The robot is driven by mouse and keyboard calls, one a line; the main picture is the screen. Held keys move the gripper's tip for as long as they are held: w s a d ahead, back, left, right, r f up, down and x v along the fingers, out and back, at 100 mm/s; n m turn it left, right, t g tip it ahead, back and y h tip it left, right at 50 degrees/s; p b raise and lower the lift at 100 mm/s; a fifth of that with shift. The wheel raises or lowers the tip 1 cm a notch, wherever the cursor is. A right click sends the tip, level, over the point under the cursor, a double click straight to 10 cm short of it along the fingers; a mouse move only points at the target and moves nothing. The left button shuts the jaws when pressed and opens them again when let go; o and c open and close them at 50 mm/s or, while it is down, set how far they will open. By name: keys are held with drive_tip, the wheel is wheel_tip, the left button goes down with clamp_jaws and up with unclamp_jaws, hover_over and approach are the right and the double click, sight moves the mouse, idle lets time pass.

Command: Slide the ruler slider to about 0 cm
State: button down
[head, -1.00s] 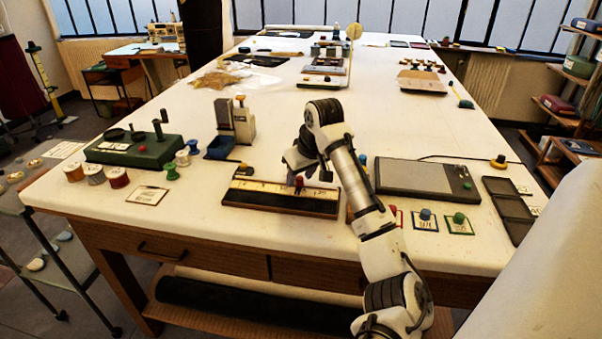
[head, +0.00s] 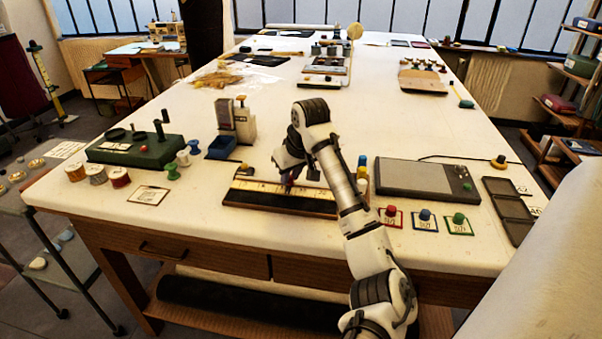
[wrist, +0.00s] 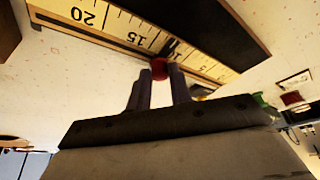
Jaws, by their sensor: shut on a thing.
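The ruler (head: 255,197) lies near the front edge of the table, a pale scale on a dark base. It also shows in the wrist view (wrist: 110,22), with the numbers 20 and 15 readable. The slider's red knob (wrist: 159,69) is between the fingertips of my gripper (wrist: 161,72), which is shut on it. The slider's dark pointer (wrist: 171,46) stands just past 15 on the lower-number side. In the head view my gripper (head: 288,181) is over the middle of the ruler and mostly hides the knob.
A green machine (head: 135,150), thread spools (head: 120,177) and a small card (head: 149,195) are left of the ruler. A blue tray (head: 222,148) stands behind it. A grey tablet (head: 415,177) and coloured knobs on cards (head: 425,219) are at right. The table just left of the ruler is clear.

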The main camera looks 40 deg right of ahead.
drive_tip(key=w+a+p, duration=0.1)
drive_tip(key=w+a, duration=0.4)
drive_tip(key=w, duration=0.1)
drive_tip(key=w+a+p, duration=0.1)
drive_tip(key=w+a, duration=0.2)
drive_tip(key=w, duration=0.1)
drive_tip(key=shift+a+p, duration=0.35)
drive_tip(key=shift+r, duration=0.1)
drive_tip(key=c, duration=1.3)
unclamp_jaws()
drive_tip(key=shift+w+a, duration=0.15)
drive_tip(key=shift+w, duration=0.05)
drive_tip(key=shift+s, duration=0.1)
drive_tip(key=shift+b+v, duration=1)
drive_tip(key=shift+v, duration=5.9)
